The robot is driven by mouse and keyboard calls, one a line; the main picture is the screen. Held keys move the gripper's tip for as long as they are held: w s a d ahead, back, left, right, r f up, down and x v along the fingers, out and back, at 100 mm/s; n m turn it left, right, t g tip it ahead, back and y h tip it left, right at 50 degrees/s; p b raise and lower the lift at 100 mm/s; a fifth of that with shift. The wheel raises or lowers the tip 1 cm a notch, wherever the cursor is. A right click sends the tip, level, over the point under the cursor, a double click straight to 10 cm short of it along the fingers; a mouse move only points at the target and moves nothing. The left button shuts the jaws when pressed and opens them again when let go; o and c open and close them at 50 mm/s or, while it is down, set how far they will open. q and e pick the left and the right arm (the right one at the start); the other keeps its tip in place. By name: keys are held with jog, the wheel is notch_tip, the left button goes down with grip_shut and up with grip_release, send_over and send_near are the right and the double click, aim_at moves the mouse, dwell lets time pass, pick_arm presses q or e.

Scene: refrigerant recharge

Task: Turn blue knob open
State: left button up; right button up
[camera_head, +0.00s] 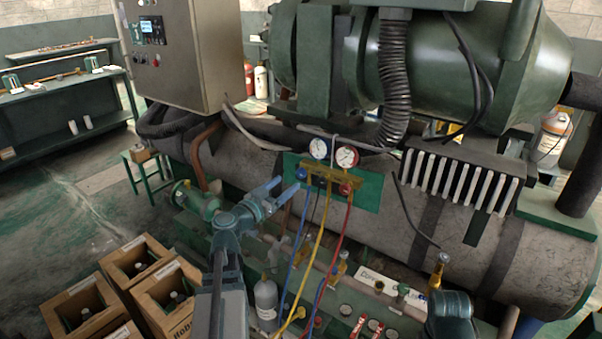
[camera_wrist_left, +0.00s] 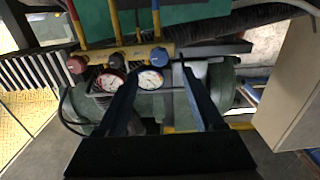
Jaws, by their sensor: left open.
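The blue knob (camera_head: 301,173) is on the left end of a brass gauge manifold (camera_head: 331,182), which is mounted on a green plate (camera_head: 368,190). The red knob (camera_head: 346,189) is on its right end. My left gripper (camera_head: 286,190) is open just left of and in front of the blue knob, partly overlapping the manifold area. In the left wrist view, where the scene is upside down, the blue knob (camera_wrist_left: 158,56) shows between the two fingertips of the gripper (camera_wrist_left: 160,70), with nothing gripped. Whether a finger touches it cannot be told. My right gripper is not seen.
Two gauges (camera_head: 331,151) stand above the manifold. Blue, yellow and red hoses (camera_head: 318,240) hang below it. A grey control box (camera_head: 178,55) is at upper left. Wooden crates (camera_head: 135,268) stand on the floor at lower left. A large tank (camera_head: 470,247) lies behind.

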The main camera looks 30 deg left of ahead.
aim_at(299, 173)
pick_arm(q)
jog(key=w, duration=0.8)
jog(key=shift+w+d, duration=0.4)
grip_shut()
